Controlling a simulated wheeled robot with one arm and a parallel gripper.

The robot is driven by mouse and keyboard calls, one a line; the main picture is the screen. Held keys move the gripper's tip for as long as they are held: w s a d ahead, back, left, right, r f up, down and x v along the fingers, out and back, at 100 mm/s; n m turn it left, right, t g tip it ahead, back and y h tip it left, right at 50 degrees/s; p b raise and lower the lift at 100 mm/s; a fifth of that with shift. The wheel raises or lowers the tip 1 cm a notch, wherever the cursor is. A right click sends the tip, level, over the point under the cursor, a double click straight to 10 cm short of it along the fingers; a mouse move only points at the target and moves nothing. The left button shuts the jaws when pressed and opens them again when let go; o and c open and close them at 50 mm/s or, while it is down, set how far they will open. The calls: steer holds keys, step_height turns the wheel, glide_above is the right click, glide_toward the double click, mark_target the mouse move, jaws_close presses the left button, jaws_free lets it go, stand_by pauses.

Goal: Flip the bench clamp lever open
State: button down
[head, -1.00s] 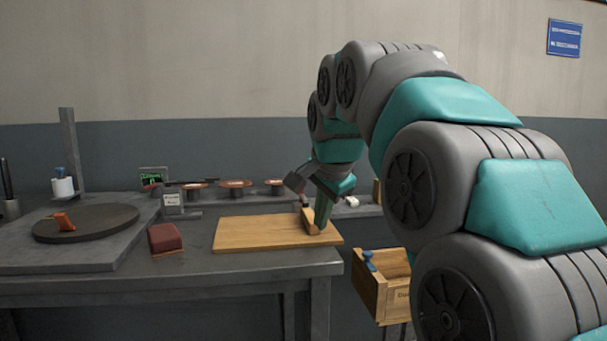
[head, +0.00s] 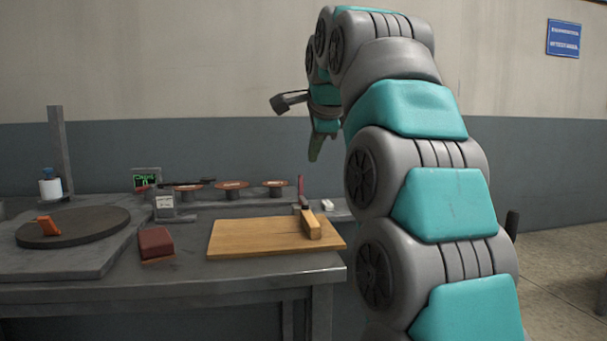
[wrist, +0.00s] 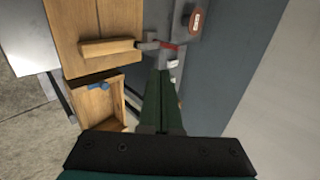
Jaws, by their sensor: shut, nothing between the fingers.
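The bench clamp (head: 306,203) sits at the back right edge of the wooden board (head: 232,240), at the end of a wooden block (head: 311,224). Its red lever (head: 300,185) stands up in the head view. In the wrist view the red lever (wrist: 170,46) lies just beyond my fingertips, beside the grey clamp body (wrist: 148,41). My gripper (head: 315,152) is raised above the clamp with its green fingers pointing down, apart from the lever. In the wrist view its fingers (wrist: 161,78) are together and empty.
An open wooden drawer (wrist: 95,110) with a blue knob-like piece (wrist: 98,86) is below the board. A dark red block (head: 155,243), a turntable (head: 85,228) and several spools (head: 231,185) stand left and behind. The air around my gripper is clear.

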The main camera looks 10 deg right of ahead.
glide_toward(301, 182)
step_height(301, 182, down, 4)
steer(key=shift+r, duration=0.1)
steer(key=shift+w+p, duration=0.75)
steer(key=shift+w, duration=1.4)
